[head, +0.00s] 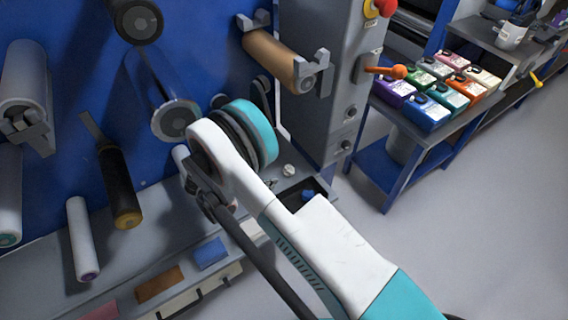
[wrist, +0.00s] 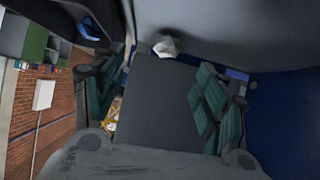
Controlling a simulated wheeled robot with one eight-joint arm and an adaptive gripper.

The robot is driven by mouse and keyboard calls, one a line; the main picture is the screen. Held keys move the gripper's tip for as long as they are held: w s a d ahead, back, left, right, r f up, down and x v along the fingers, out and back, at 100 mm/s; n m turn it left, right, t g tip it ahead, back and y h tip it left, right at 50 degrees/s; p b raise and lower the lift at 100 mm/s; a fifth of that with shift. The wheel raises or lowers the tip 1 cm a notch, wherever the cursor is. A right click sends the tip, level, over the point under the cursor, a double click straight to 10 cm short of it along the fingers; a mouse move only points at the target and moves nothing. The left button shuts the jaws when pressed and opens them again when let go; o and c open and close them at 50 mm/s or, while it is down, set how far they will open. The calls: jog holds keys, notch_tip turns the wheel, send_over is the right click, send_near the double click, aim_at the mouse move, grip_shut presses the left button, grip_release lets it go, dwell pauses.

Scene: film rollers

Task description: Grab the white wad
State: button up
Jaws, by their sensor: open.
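The white wad (head: 289,170) is a small crumpled lump on the grey ledge at the foot of the blue machine, just right of my arm's wrist in the head view. In the wrist view the white wad (wrist: 167,46) lies beyond the fingertips, near the middle between them. My gripper (wrist: 158,78) is open, with its green-ridged fingers wide apart and nothing between them. The wad is apart from both fingers. In the head view my arm mostly hides the gripper.
A dark tray (head: 312,190) with a blue item sits right of the wad on the ledge. A grey column (head: 325,90) rises behind it. Rollers, including a brown one (head: 270,58), jut from the blue panel. Colored canisters (head: 425,112) stand on a bench at right. The floor at right is clear.

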jog(key=shift+w+a+f, duration=0.1)
jog(key=shift+w+a, duration=0.4)
jog(key=shift+w, duration=0.15)
jog(key=shift+w+d+f+t, duration=0.15)
jog(key=shift+w+d+t, duration=0.05)
jog(key=shift+d+t, duration=0.1)
jog(key=b+x, duration=0.2)
jog(key=x, duration=0.3)
jog(key=shift+w+d+f, duration=0.2)
jog(key=shift+d, duration=0.1)
jog(key=shift+d+b+x, duration=0.2)
jog(key=shift+b+x, duration=1.35)
jog(key=shift+x, duration=1.1)
jog(key=shift+s+r, duration=0.15)
jog(key=shift+s, duration=0.05)
jog(key=shift+c, duration=0.5)
jog(key=c, duration=0.6)
